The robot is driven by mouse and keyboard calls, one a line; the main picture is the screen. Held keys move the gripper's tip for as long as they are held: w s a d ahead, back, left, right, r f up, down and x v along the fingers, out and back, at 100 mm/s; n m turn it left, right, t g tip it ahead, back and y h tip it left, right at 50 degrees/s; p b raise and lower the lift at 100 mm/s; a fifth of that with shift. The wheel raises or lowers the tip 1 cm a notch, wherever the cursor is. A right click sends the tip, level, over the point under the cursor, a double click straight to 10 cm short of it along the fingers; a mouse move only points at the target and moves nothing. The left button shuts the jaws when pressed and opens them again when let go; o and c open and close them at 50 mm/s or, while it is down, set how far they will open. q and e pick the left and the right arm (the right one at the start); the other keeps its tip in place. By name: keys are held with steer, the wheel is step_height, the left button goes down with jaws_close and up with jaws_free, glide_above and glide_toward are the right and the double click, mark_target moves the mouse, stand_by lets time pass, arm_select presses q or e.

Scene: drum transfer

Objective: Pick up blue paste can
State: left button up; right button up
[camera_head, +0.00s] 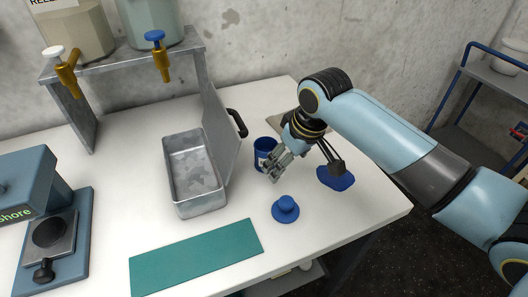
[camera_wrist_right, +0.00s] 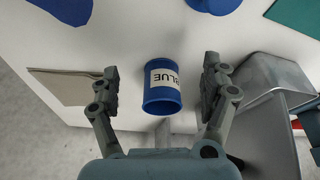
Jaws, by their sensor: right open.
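The blue paste can (camera_head: 262,148) stands on the white table, to the right of the metal box. In the right wrist view the can (camera_wrist_right: 162,92) shows its white "BLUE" label and lies between the two open fingers of my right gripper (camera_wrist_right: 160,95), with a gap on each side. In the head view my right gripper (camera_head: 274,166) is beside the can and partly covers it. I see no contact between fingers and can. My left gripper is not in view.
An open metal box (camera_head: 194,172) with its lid raised stands left of the can. A blue knobbed lid (camera_head: 286,210) and a flat blue piece (camera_head: 336,178) lie nearby. A green mat (camera_head: 196,258) lies in front. A tap shelf (camera_head: 126,62) stands behind.

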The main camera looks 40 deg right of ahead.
mark_target(268, 144)
steer(key=w, duration=0.5)
steer(key=shift+w+a+p, duration=0.25)
steer(key=shift+w+p, duration=0.05)
steer(key=shift+w, duration=0.6)
steer(key=x, duration=0.4)
steer(key=shift+w+f, duration=0.15)
steer(key=shift+w, duration=0.2)
steer(key=shift+w+f, duration=0.1)
steer(key=shift+f, duration=0.3)
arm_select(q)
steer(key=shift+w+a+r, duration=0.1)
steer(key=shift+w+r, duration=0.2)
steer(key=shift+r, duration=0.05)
arm_select(e)
steer(key=c, duration=1.3)
